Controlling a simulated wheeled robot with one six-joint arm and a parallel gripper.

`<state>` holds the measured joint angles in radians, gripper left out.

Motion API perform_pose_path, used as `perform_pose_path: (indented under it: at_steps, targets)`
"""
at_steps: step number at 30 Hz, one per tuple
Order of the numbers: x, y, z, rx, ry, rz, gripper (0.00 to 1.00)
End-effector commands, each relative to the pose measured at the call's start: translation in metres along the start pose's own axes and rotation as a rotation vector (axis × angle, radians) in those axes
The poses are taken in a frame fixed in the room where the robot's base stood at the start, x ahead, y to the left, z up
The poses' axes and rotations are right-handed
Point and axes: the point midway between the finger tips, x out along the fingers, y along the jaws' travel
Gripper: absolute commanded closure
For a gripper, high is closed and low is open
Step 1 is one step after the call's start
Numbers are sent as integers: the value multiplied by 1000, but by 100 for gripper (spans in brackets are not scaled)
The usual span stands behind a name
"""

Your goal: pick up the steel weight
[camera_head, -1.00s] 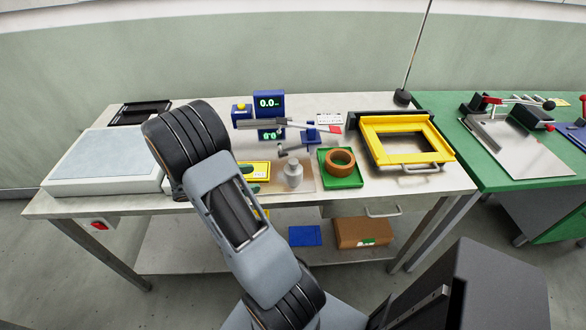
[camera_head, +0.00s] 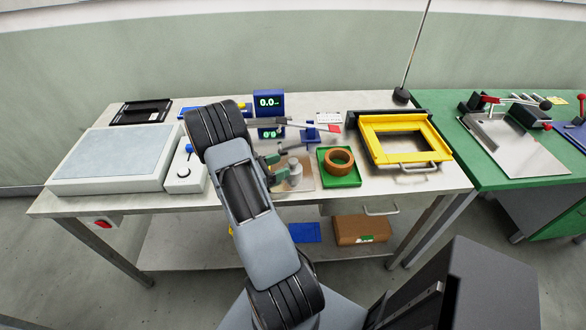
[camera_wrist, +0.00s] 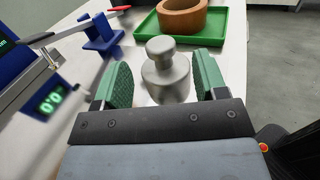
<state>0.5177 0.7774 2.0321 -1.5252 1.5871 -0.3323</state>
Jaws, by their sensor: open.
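The steel weight (camera_head: 295,174) is a grey cylinder with a narrow neck and a knob on top, standing upright on the bench. In the wrist view the weight (camera_wrist: 166,75) stands between the two green finger pads of my gripper (camera_wrist: 163,84), with a gap visible on the left side and a smaller one on the right. My gripper is open. In the head view my gripper (camera_head: 279,172) is at the left of the weight, partly hidden behind my arm.
A green tray (camera_head: 344,181) with a brown ring (camera_head: 340,160) stands just right of the weight. A blue stand (camera_wrist: 100,34) with a lever and a blue display unit (camera_head: 269,103) are behind. A yellow frame (camera_head: 447,153) lies further right.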

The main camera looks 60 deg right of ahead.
Motion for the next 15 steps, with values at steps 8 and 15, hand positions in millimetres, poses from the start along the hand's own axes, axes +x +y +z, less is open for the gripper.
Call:
perform_pose_path:
  at_steps: [8,15]
  targets:
    - [37,0,2,0,0,-4,34]
    - [53,0,0,1,1,-1,34]
